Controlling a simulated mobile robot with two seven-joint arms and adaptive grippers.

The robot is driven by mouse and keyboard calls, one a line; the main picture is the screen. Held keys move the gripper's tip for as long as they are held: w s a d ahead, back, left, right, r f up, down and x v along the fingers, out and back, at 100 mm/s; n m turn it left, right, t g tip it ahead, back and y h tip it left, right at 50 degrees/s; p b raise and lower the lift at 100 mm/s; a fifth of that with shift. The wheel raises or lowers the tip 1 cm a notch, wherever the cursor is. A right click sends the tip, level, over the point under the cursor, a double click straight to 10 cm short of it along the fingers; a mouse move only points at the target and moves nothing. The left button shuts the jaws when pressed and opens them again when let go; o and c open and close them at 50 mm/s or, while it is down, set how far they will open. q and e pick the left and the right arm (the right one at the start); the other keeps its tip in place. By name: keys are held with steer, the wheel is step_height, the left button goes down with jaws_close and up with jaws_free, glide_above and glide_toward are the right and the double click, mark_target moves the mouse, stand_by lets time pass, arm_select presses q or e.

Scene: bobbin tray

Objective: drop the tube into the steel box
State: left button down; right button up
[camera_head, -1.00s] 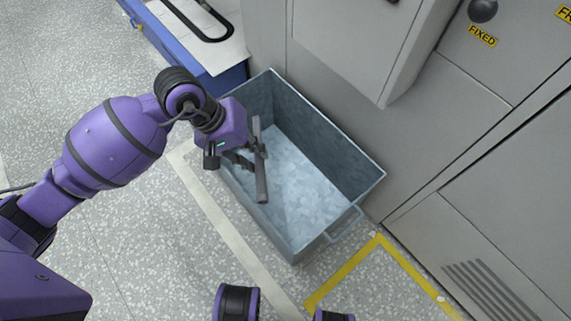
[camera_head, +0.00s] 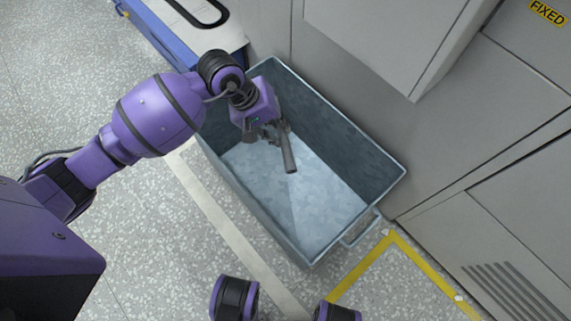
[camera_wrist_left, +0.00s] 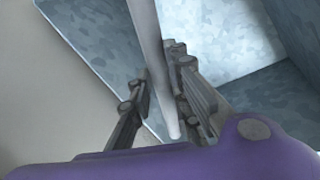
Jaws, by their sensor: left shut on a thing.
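The steel box (camera_head: 318,259) is an open grey galvanised bin on the floor; its bare bottom shows in the head view. My left gripper (camera_head: 279,137) is over the box's far-left part and is shut on the tube (camera_head: 288,152), a slim grey rod. In the head view the tube slants over the box opening, its near end free of the walls. In the left wrist view the tube (camera_wrist_left: 149,40) passes between the fingers (camera_wrist_left: 160,100), with the box wall (camera_wrist_left: 95,45) behind. The tube's exact height against the rim is hard to tell. My right gripper is not in view.
Grey cabinets (camera_head: 385,40) stand right behind the box, one panel jutting out near it. A blue-sided bench (camera_head: 165,38) is at the upper left. Yellow tape (camera_head: 435,273) marks the floor at the box's near right. The speckled floor at left is open.

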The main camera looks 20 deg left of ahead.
arm_select(q)
step_height(320, 180, down, 5)
steer(key=b, duration=0.2)
steer(key=shift+f+b, duration=0.2)
steer(key=shift+b, duration=0.1)
steer(key=c, duration=1.6)
jaws_free()
steer(key=shift+o, duration=0.2)
steer(key=shift+a, duration=0.1)
steer(key=v, duration=1.2)
